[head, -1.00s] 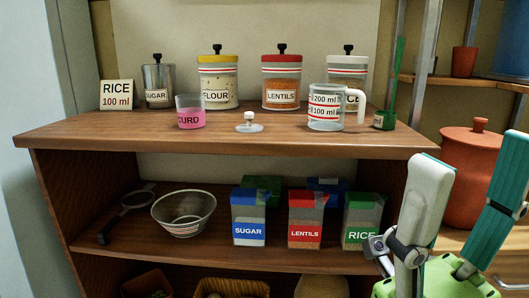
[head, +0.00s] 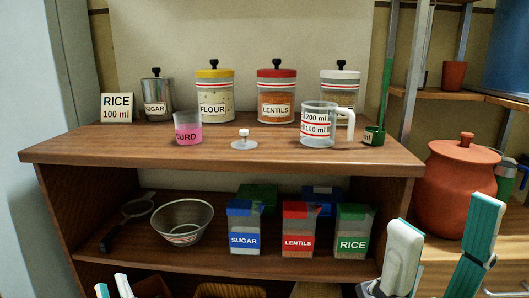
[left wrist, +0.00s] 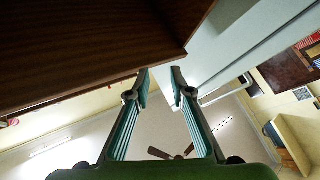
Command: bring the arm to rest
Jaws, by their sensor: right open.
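My right gripper (head: 446,222) shows at the lower right of the head view, its two teal-and-white fingers wide apart with nothing between them. It stands in front of the shelf's right end and the orange clay pot (head: 458,190). Only the fingertips of my left gripper (head: 112,288) show at the lower left edge of the head view, in front of the lower shelf. In the left wrist view the left gripper (left wrist: 161,78) has its fingers apart and empty. A dark wooden board edge (left wrist: 90,50) lies close beyond its fingertips.
The wooden shelf (head: 220,155) holds labelled jars, a curd cup (head: 188,128), a clear measuring jug (head: 319,130) and a small knobbed lid (head: 244,143) on top.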

